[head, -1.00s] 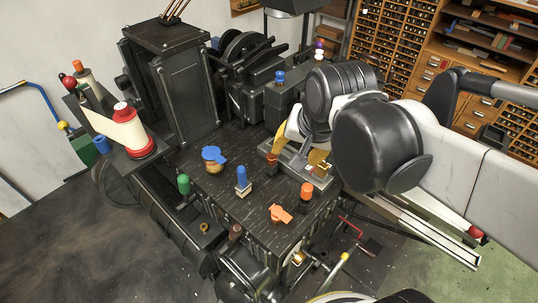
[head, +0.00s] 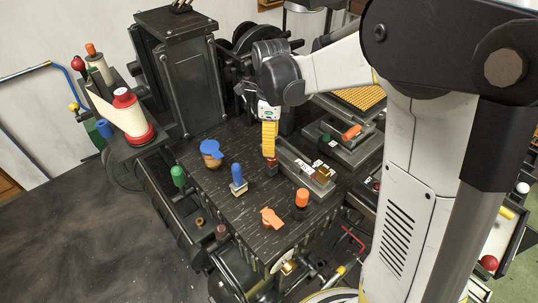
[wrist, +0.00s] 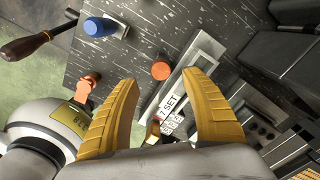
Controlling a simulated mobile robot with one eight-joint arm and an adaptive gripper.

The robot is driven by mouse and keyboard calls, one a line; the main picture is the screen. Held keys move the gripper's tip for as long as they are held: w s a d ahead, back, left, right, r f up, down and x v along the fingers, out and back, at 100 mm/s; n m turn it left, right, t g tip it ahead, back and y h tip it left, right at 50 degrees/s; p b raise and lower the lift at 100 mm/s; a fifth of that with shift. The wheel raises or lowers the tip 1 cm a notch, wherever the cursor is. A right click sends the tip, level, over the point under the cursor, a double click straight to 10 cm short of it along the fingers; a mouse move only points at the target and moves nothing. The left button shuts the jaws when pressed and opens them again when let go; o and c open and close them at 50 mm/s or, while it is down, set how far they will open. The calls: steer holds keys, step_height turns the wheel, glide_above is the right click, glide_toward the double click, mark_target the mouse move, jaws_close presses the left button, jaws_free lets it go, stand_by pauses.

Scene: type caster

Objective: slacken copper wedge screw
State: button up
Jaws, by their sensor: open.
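The copper wedge screw (head: 269,164) stands upright on the dark bench top, beside the left end of a grey metal tray. A coppery round head (wrist: 161,70), which looks like the same screw from above, lies between my fingertips in the wrist view. My gripper (head: 269,151) points down just above the screw, its yellow fingers overlapping the screw's top in the head view. In the wrist view my gripper (wrist: 163,76) has its fingers spread wide with nothing held. Whether a finger touches the screw cannot be told.
The grey tray (head: 293,168) with a brass block (head: 323,175) runs right of the screw. An orange-topped knob (head: 302,197), an orange wing piece (head: 271,217), a blue knob (head: 238,178) and a blue-capped pot (head: 211,152) stand nearby. The bench between them is clear.

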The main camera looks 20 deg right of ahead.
mark_target(272, 160)
step_height(272, 160, down, 7)
steer(key=shift+r+b, duration=0.1)
steer(key=shift+b, duration=0.75)
steer(key=shift+c, duration=0.5)
steer(key=c, duration=1.1)
